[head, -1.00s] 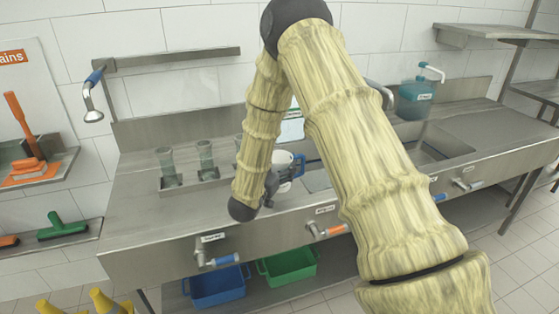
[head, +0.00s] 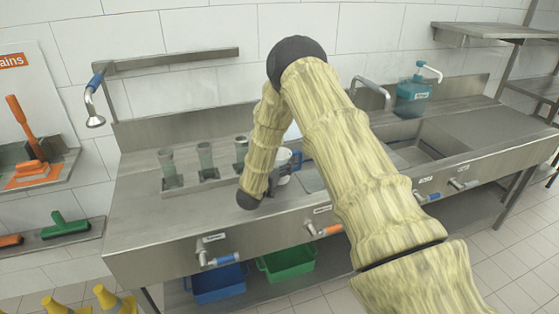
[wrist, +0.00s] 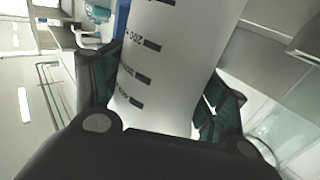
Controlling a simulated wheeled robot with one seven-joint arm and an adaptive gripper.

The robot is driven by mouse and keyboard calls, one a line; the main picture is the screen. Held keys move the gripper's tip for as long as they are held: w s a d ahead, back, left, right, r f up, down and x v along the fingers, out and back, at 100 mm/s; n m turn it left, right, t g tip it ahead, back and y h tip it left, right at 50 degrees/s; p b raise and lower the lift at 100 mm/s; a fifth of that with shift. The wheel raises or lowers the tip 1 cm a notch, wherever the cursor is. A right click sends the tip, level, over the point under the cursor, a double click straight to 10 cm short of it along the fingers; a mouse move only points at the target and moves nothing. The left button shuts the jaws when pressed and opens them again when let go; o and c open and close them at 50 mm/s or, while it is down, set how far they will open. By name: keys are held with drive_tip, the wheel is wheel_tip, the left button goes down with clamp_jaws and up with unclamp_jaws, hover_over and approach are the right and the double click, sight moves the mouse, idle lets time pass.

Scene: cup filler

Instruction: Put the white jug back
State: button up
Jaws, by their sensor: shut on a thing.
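The white jug (wrist: 170,75) fills the middle of the wrist view, with dark measuring marks and numbers on its side. My gripper (wrist: 158,118) is shut on it, with a dark green finger pad on each side of its body. In the head view the jug (head: 284,163) shows in part beside my gripper (head: 272,184), low over the steel counter, with a blue part at its right. My arm hides much of it there. I cannot tell whether the jug touches the counter.
A sink basin (head: 428,145) and a teal pump bottle (head: 413,92) are at the right. The left counter (head: 140,215) is bare.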

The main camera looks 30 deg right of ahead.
drive_tip(key=shift+f, duration=0.25)
drive_tip(key=shift+f, duration=0.15)
drive_tip(key=o, duration=1.5)
drive_tip(key=b+v, duration=0.4)
drive_tip(key=v, duration=0.8)
drive_tip(key=shift+a+b, duration=0.1)
drive_tip(key=shift+b, duration=0.2)
